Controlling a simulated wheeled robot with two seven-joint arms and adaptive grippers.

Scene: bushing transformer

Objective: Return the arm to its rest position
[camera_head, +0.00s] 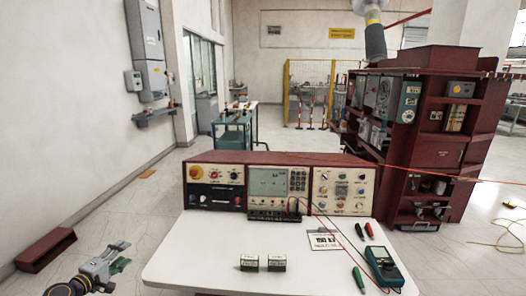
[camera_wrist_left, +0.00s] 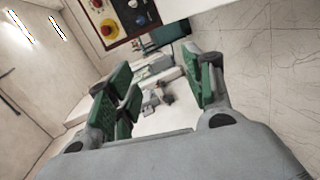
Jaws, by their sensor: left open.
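My left gripper (camera_head: 116,256) is at the lower left of the head view, over the floor to the left of the white table (camera_head: 180,262) and apart from it. It is open and empty. In the left wrist view its two green-padded fingers (camera_wrist_left: 160,98) stand apart, with part of the instrument panel's red-framed front (camera_wrist_left: 118,12) beyond them. The rest of my left arm is mostly cut off at the frame's edge. My right gripper shows in neither view.
A dark red beam (camera_head: 46,250) lies on the floor at left. A red cabinet (camera_head: 430,150) stands at right.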

